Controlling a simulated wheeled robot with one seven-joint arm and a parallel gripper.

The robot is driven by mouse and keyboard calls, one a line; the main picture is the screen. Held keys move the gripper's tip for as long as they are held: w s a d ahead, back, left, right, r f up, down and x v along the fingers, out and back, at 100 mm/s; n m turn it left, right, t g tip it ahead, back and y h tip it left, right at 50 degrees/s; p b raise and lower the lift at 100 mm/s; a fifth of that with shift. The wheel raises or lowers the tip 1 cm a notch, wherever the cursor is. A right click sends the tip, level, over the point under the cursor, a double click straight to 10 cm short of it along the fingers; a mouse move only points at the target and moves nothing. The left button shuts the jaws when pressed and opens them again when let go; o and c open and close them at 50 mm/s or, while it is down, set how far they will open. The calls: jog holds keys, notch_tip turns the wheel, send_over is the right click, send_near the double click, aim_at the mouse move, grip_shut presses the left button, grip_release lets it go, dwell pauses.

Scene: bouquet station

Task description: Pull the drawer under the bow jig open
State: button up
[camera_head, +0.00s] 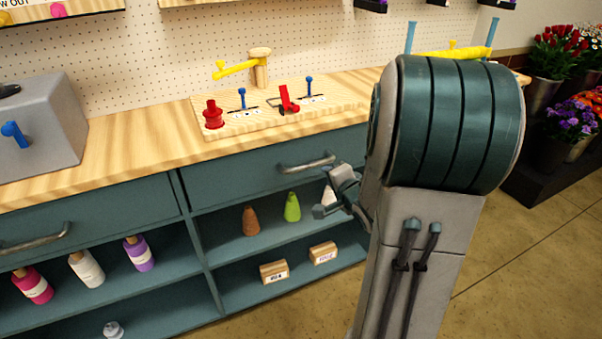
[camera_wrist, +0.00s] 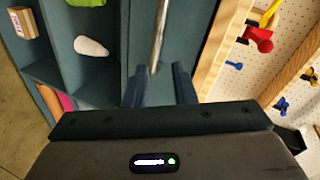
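The bow jig (camera_head: 240,118) is a wooden board with a red spool, blue pegs and a red clamp, standing on the counter. The teal drawer (camera_head: 235,182) under it looks shut, flush with the cabinet front. Its metal bar handle (camera_head: 306,162) is near the top of the drawer front. My gripper (camera_head: 330,194) is in front of the drawer, below and right of the handle, partly hidden by my arm. In the wrist view my gripper (camera_wrist: 158,72) is open, with the handle (camera_wrist: 160,35) ahead between the two fingers. I see no contact with the handle.
Open shelves below hold cones and small boxes (camera_head: 274,271). A second drawer with a handle (camera_head: 35,238) is at left, above several bottles. A grey box (camera_head: 45,130) stands on the counter (camera_head: 135,145). Flower buckets are at far right; the floor (camera_head: 520,270) there is clear.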

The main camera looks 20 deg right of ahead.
aim_at(311, 166)
jog(key=w+f+b, duration=0.1)
jog(key=w, duration=0.3)
jog(key=w+f+m+t+y+b, duration=0.1)
jog(key=w+f, duration=0.1)
jog(key=w, duration=0.3)
jog(key=w+f+m+b, duration=0.1)
jog(key=w+f, duration=0.1)
jog(key=w, duration=0.2)
jog(key=shift+w+f+t+y+b, duration=0.15)
jog(key=shift+w+t+y+b, duration=0.1)
jog(key=shift+t+y+b, duration=0.05)
jog(key=shift+d, duration=0.1)
grip_shut()
